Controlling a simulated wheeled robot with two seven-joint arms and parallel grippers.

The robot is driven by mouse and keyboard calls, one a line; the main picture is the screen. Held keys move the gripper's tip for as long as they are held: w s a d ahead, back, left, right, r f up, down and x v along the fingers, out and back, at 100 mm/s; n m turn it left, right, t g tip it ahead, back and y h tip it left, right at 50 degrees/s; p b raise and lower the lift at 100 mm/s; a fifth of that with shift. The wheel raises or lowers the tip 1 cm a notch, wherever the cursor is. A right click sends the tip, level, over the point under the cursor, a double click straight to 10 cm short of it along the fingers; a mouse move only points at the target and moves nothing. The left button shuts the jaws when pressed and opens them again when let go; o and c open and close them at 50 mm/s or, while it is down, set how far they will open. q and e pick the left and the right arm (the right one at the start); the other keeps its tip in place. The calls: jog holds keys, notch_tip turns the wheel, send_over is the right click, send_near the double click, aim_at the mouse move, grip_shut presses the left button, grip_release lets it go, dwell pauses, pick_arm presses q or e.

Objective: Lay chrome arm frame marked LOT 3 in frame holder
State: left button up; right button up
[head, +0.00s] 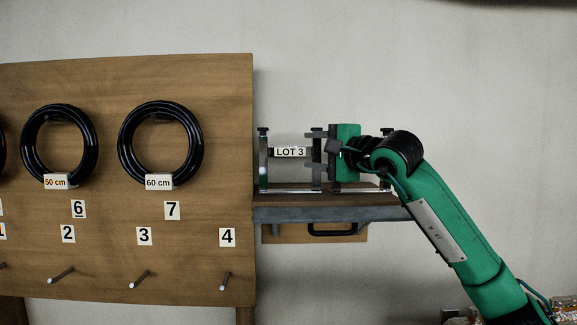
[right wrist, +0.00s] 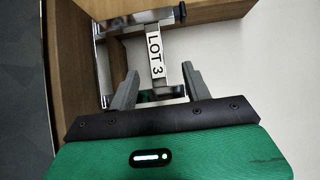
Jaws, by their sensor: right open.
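The chrome arm frame (right wrist: 158,55) bears a white LOT 3 label and lies between the two open fingers of my right gripper (right wrist: 147,72) in the right wrist view. The fingers straddle it, with gaps visible on both sides. In the head view the LOT 3 label (head: 290,152) shows among chrome uprights with black knobs, above a shelf. My right gripper (head: 328,147) reaches in from the right there, its fingertips close to the label. I cannot tell which uprights are the frame and which belong to a holder. My left gripper is not in view.
A wooden board (head: 110,235) fills the left, with black hose rings marked 50 cm (head: 45,115) and 60 cm (head: 190,115), numbered labels and pegs. The grey-edged shelf (head: 330,214) carries the chrome parts beside it. A black handle (head: 333,231) is below. The wall above is clear.

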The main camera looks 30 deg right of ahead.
aim_at(292, 151)
jog(key=w+p, duration=0.2)
jog(key=w, duration=0.1)
jog(key=w+p, duration=0.1)
jog(key=w, duration=0.2)
jog(key=shift+a+f+p, duration=0.15)
jog(key=shift+f+p, duration=0.05)
jog(key=shift+p, duration=0.15)
jog(key=shift+w+f, duration=0.15)
jog(key=shift+w, duration=0.3)
jog(key=shift+s, duration=0.15)
jog(key=shift+c, duration=0.9)
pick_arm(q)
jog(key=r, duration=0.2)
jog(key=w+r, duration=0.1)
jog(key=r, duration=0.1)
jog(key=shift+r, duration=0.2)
pick_arm(e)
grip_shut()
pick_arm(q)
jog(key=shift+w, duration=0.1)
